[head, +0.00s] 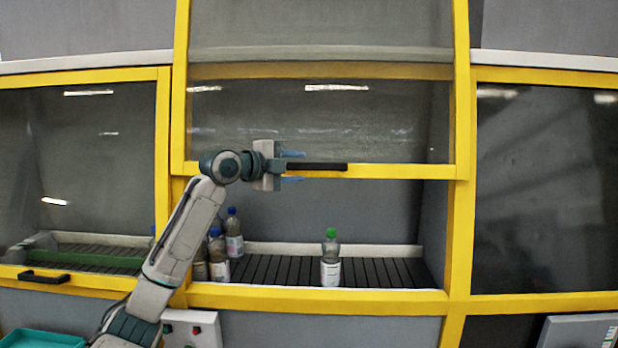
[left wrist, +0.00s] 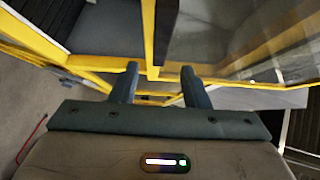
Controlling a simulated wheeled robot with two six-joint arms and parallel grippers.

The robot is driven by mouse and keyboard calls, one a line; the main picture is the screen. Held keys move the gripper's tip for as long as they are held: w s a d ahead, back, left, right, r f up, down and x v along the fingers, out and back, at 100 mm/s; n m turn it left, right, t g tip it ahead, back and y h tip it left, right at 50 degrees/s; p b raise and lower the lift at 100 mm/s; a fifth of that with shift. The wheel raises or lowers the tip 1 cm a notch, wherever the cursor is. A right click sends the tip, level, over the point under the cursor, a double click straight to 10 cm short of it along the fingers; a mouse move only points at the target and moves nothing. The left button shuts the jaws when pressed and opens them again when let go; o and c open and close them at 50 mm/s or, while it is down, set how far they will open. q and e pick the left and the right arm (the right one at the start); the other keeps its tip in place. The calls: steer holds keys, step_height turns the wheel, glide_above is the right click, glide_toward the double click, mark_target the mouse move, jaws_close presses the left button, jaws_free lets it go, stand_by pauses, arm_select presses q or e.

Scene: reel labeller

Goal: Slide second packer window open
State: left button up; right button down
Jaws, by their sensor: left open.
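The middle window (head: 320,120), a yellow-framed clear pane, stands raised, with an open gap below its bottom bar. Its black handle (head: 325,166) is on that bottom bar. My left gripper (head: 298,166) is open at the handle's left end, one blue finger above the handle's line and one below. Whether the fingers touch the handle I cannot tell. My right gripper is not in view.
Behind the gap a dark roller conveyor (head: 380,272) carries a green-capped bottle (head: 331,260) and several blue-capped bottles (head: 234,235) at left. The left window (head: 90,150) is down, its black handle (head: 43,277) low. A teal tray (head: 42,340) and a button box (head: 192,328) are below.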

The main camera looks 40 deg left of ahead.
arm_select(q)
steer(key=shift+b+v, duration=0.3)
steer(key=shift+v, duration=0.7)
steer(key=shift+d, duration=0.1)
